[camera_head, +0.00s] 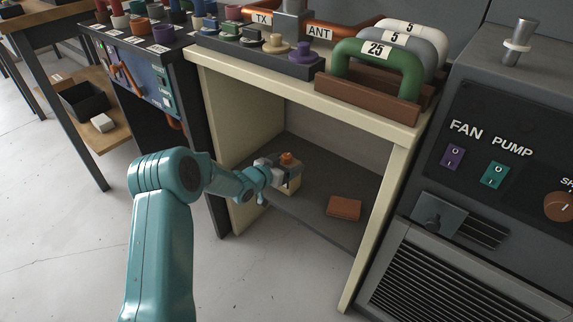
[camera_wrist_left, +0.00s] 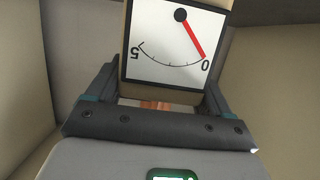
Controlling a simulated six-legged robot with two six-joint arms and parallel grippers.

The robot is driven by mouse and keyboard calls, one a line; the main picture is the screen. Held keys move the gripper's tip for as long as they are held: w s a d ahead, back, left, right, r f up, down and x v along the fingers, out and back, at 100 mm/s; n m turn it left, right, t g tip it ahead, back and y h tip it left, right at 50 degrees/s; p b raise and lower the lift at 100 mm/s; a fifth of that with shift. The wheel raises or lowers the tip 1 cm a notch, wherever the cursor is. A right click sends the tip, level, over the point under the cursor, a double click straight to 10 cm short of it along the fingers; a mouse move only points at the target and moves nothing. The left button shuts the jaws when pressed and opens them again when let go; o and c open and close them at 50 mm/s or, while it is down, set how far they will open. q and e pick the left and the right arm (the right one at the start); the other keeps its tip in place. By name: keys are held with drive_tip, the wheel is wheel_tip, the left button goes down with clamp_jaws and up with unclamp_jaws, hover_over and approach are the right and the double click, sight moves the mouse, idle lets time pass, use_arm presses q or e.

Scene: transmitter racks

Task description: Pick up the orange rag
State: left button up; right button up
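The orange rag (camera_head: 344,208) is a flat, folded, rust-orange block. It lies on the dark floor of the cream bench's lower compartment. My left gripper (camera_head: 272,170) is inside that compartment, to the left of the rag and apart from it. It is at a tan box-shaped meter (camera_head: 291,184) with an orange knob on top. In the left wrist view the fingers (camera_wrist_left: 160,95) lie close against both sides of the meter (camera_wrist_left: 165,65), whose white dial has a red needle. The rag cannot be made out there. My right gripper is out of view.
The cream bench (camera_head: 228,80) has side panels and a top that box in the compartment. Green, grey and white numbered handles (camera_head: 380,65) stand on top. A grey FAN/PUMP cabinet (camera_head: 500,160) is at right. Free floor lies around the rag.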

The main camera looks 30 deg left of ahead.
use_arm(q)
drive_tip(key=o, duration=0.3)
drive_tip(key=shift+r, duration=0.2)
drive_tip(key=shift+s+a+r+p, duration=0.1)
drive_tip(key=shift+s+r+p, duration=0.05)
drive_tip(key=shift+s+p, duration=0.2)
drive_tip(key=d+p+v, duration=0.1)
drive_tip(key=p+v, duration=0.2)
drive_tip(key=v, duration=0.8)
drive_tip(key=s+d+f+n+g+h, duration=0.1)
drive_tip(key=s+d+f+n+g, duration=0.2)
drive_tip(key=d+f, duration=0.65)
drive_tip(key=s+d+f+g, duration=0.4)
drive_tip(key=s+d, duration=0.3)
drive_tip(key=s+d+f+g+h, duration=0.1)
drive_tip(key=s+d+f+g, duration=0.3)
drive_tip(key=s+d, duration=0.3)
drive_tip(key=shift+s+d+f+h, duration=0.2)
drive_tip(key=shift+s+d+h, duration=0.1)
drive_tip(key=shift+d, duration=0.25)
drive_tip(key=s+d+g, duration=0.1)
drive_tip(key=s, duration=0.1)
drive_tip(key=s+d+g, duration=0.1)
drive_tip(key=s, duration=0.2)
drive_tip(key=s+d+f+g, duration=0.1)
drive_tip(key=s, duration=0.1)
drive_tip(key=shift+s+d, duration=0.25)
drive_tip(key=shift+s, duration=0.15)
drive_tip(key=shift+c, duration=0.4)
